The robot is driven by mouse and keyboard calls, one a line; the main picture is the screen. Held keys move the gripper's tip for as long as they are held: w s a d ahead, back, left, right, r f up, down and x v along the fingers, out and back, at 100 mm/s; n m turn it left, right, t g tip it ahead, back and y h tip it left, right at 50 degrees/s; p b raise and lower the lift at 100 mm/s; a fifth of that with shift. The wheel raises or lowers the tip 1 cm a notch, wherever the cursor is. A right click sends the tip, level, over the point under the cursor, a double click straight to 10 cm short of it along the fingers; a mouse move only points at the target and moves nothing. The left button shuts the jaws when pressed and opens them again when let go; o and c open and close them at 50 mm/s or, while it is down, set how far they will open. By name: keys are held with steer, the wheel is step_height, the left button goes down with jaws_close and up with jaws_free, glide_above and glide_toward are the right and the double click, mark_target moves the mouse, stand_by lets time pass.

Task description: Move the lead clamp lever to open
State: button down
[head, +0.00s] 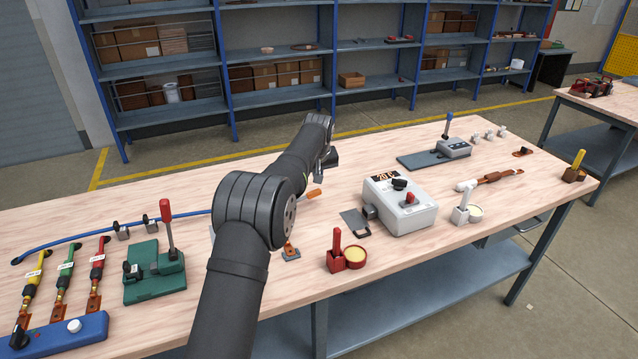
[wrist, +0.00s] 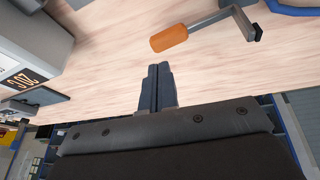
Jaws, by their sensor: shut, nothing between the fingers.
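A lever with an orange grip (wrist: 168,38) and a bent grey arm (wrist: 222,16) shows at the top of the wrist view. In the head view, its orange grip (head: 314,193) sticks out from behind my arm, and the rest is hidden. I cannot tell for sure that this is the lead clamp lever. A green clamp block (head: 155,272) with an upright red lever (head: 166,212) stands at the left. My gripper (wrist: 158,72) is shut and empty, apart from the orange grip; it also shows in the head view (head: 328,160), above the table.
A white box with a dial (head: 402,212) stands right of my arm. A small red holder (head: 336,250) with a yellow-topped cup is in front. Yellow, green and red leads (head: 66,268) lie at the left. A blue-levered grey clamp (head: 453,149) stands farther back right.

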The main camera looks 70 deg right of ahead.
steer(key=s+r, duration=0.5)
steer(key=r, duration=0.4)
steer(key=shift+s+d, duration=0.25)
steer(key=shift+d, duration=0.2)
steer(key=w+f, duration=0.1)
steer(key=f, duration=0.2)
steer(key=w+f, duration=0.2)
steer(key=f, duration=0.2)
steer(key=w+f, duration=0.2)
steer(key=f, duration=0.1)
steer(key=shift+w+a+f, duration=0.15)
steer(key=shift+w+a, duration=0.05)
steer(key=shift+a, duration=0.2)
steer(key=shift+s+d+f, duration=0.1)
steer(key=shift+d+f, duration=0.05)
steer(key=shift+f, duration=0.55)
